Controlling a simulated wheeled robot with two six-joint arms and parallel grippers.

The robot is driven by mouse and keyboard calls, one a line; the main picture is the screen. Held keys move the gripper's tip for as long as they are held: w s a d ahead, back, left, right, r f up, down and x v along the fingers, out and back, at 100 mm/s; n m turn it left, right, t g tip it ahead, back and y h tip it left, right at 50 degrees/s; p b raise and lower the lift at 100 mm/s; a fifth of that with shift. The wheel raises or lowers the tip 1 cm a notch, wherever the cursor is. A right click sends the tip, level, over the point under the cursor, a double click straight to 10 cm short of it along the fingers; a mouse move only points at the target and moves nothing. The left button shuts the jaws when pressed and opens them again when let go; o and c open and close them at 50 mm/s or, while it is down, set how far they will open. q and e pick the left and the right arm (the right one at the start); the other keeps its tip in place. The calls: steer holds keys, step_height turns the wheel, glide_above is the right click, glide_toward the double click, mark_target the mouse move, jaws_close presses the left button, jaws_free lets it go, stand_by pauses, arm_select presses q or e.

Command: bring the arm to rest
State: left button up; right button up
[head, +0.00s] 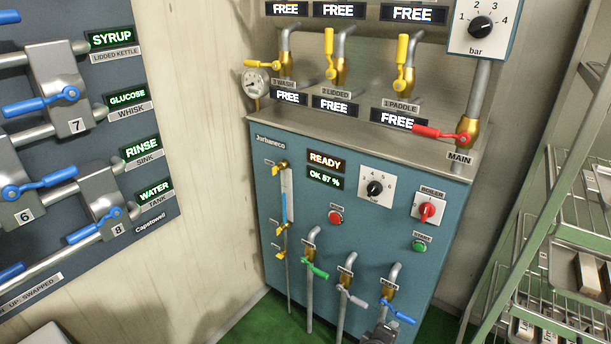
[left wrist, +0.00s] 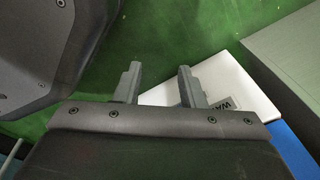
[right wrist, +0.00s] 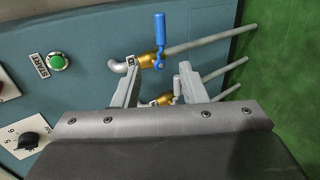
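My right gripper (right wrist: 158,85) is open in the right wrist view, facing the front of the blue-green boiler cabinet. A brass valve with a blue handle (right wrist: 159,42) stands by its left finger, and another brass valve (right wrist: 176,88) shows partly between the fingers. I cannot tell whether the fingers touch either valve. In the head view a dark part at the bottom edge, below the blue-handled valve (head: 398,311), seems to be this gripper (head: 380,334). My left gripper (left wrist: 158,85) is open and empty above the green floor; it is not in the head view.
The boiler cabinet (head: 262,205) carries a red lever (head: 440,134), yellow levers and several outlet pipes. A panel with blue levers (head: 42,104) hangs at left. A green rack (head: 490,240) stands at right. A white box (left wrist: 225,78) lies beyond my left fingers. Green floor (left wrist: 195,30) is partly clear.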

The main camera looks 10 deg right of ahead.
steer(key=s+a+f+m+g+y+p, duration=0.25)
steer(key=s+f+y+p, duration=0.25)
steer(key=s+f, duration=1.2)
steer(key=s+f+m+g+y+p, duration=0.1)
steer(key=s+f+m, duration=0.2)
steer(key=s, duration=0.8)
steer(key=s+d+f+m+g+y+p, duration=0.1)
steer(key=s+f, duration=0.4)
steer(key=s, duration=0.6)
steer(key=shift+d+f+m+g+y+p, duration=0.3)
steer(key=shift+m+g+p, duration=0.45)
steer(key=shift+m, duration=0.4)
